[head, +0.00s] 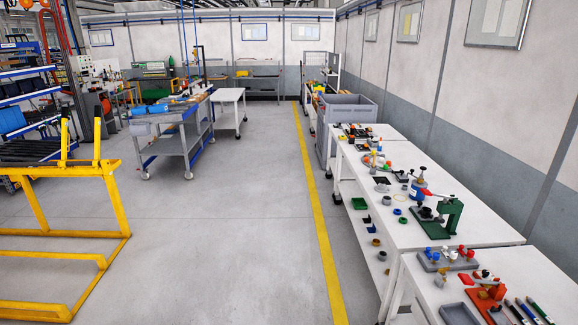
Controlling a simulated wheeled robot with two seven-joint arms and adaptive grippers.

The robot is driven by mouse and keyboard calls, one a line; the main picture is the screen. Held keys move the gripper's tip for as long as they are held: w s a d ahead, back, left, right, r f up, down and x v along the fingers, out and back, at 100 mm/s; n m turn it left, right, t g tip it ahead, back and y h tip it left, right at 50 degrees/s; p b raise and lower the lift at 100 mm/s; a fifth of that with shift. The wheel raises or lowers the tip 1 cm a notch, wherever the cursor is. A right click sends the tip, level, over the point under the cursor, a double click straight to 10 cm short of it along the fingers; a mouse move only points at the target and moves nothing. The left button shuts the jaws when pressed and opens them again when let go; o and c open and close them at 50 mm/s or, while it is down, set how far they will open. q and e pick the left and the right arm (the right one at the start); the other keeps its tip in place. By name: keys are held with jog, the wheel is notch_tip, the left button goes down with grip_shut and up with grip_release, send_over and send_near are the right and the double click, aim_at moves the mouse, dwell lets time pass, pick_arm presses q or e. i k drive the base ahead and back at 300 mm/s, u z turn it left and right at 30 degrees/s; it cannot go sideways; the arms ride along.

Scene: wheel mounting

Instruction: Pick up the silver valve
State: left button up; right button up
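I cannot make out a silver valve for certain. Many small parts lie on the white workbenches (400,236) along the right wall, too small to tell apart. Small greyish parts (381,187) lie on the middle bench. On the nearest bench (540,272), a grey block (447,264) carries blue and red knobs, and an orange-red fixture (490,300) stands in front of it. Neither of my grippers is in view.
A green press (448,214) stands on the middle bench, and a grey crate (346,108) is farther back. A yellow frame (118,205) stands at left and a blue-grey cart (172,140) at centre left. The floor between, with its yellow line (322,235), is clear.

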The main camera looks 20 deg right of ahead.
aim_at(440, 279)
jog(key=z, duration=0.9)
jog(key=i, duration=1.45)
jog(key=z, duration=0.9)
